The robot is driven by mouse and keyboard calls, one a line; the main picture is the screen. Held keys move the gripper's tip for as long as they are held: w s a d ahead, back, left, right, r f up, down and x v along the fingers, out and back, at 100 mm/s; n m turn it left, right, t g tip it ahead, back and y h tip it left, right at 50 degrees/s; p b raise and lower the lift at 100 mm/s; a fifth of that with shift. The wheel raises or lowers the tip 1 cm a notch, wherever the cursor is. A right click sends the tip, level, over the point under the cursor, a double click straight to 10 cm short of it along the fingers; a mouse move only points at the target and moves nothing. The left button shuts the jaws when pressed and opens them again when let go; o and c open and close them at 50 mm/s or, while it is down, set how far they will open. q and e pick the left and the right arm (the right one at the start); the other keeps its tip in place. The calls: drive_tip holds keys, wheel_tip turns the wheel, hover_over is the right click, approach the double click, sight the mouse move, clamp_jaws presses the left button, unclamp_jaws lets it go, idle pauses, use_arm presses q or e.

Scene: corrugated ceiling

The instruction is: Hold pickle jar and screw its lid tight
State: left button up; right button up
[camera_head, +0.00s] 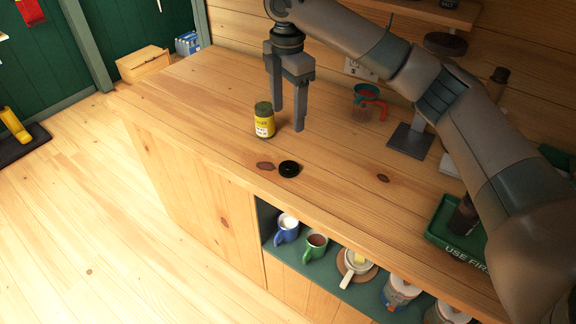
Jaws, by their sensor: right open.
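The pickle jar (264,121), with a yellow label and a dark green upper part, stands upright on the wooden counter. A round black lid (289,168) lies flat on the counter, apart from the jar and nearer the front edge. My right gripper (289,122) points down with its two fingers apart and empty. It appears just right of the jar in the picture; whether a finger touches the jar I cannot tell. My left gripper is not in view.
A green tray (445,232) with a dark bottle sits at the counter's right. A glass measuring cup (367,104) and a grey-based stand (408,140) are at the back. Below the front edge, an open shelf holds mugs (286,229). The counter's left part is clear.

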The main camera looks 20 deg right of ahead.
drive_tip(key=f, duration=0.1)
drive_tip(key=p, duration=0.4)
hover_over(287, 168)
wheel_tip(287, 168, down, 10)
drive_tip(key=shift+f, duration=0.7)
drive_tip(key=shift+f+p, duration=0.35)
drive_tip(key=shift+f, duration=0.05)
wheel_tip(287, 168, down, 3)
drive_tip(key=shift+f+p, duration=0.1)
drive_tip(key=shift+p, duration=0.7)
drive_tip(key=shift+f, duration=0.6)
